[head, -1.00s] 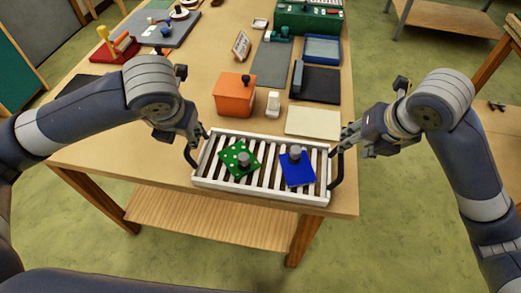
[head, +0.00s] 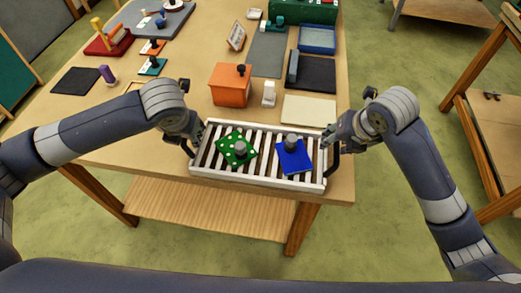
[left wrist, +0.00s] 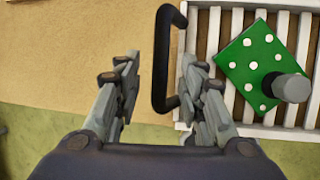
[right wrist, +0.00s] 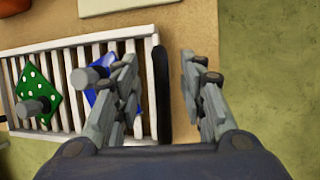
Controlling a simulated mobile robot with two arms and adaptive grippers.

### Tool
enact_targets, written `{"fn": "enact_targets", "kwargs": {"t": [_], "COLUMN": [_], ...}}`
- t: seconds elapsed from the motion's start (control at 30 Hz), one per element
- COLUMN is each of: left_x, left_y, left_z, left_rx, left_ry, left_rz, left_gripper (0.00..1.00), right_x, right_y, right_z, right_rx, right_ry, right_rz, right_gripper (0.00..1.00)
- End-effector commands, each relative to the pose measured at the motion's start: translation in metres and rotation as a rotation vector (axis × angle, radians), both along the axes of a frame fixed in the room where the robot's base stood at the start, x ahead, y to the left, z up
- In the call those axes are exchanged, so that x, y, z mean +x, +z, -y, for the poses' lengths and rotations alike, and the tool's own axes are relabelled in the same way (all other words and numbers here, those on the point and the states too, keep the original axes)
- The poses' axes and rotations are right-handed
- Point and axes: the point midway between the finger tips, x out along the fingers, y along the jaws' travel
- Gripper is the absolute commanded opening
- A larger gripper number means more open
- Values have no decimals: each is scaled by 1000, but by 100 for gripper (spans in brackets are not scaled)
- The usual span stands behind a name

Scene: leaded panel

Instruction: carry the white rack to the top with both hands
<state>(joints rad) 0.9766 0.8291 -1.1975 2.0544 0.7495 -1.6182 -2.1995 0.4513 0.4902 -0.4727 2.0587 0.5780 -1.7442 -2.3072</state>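The white rack (head: 258,183) is a slatted tray lying flat at the front edge of the wooden table. A green spotted square (head: 226,158) and a blue square (head: 295,160), each with a grey knob, lie on it. A black handle stands at each end. My left gripper (head: 192,143) is open at the left handle (left wrist: 160,60), which shows between its fingers, closer to the right one. My right gripper (head: 333,140) is open at the right handle (right wrist: 161,95), which shows between its fingers. I cannot tell whether the fingers touch the handles.
Behind the rack are an orange box (head: 230,88), a white block (head: 268,94) and a cream panel (head: 309,109). A purple-topped piece (head: 106,74) stands at left. Another wooden table (head: 488,100) is at right, and one (head: 450,14) at the back. Green floor surrounds the table.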

Motion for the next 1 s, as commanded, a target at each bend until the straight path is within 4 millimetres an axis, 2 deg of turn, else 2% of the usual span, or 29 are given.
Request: {"fn": "enact_targets", "kwargs": {"t": [0.13, 0.43, 0.47, 0.6, 1.0], "left_x": [3, 4, 4, 4, 5], "left_y": [-9, -10, -10, -10, -6], "left_z": [-1, -1, -1, -1, -1], "left_rx": [1, 1, 1, 1, 0], "left_ry": [-1, -1, -1, -1, -6], "left_rz": [-2, -1, -1, -1, 5], "left_gripper": [37, 37, 33, 1, 0], "right_x": [3, 4, 4, 4, 6], "right_y": [-8, -10, -10, -9, -6], "right_z": [-1, -1, -1, -1, -1], "right_rx": [-1, -1, -1, -1, 0], "right_ry": [-1, -1, -1, -1, -2], "right_rz": [0, 1, 1, 1, 8], "right_gripper": [38, 38, 34, 2, 0]}}
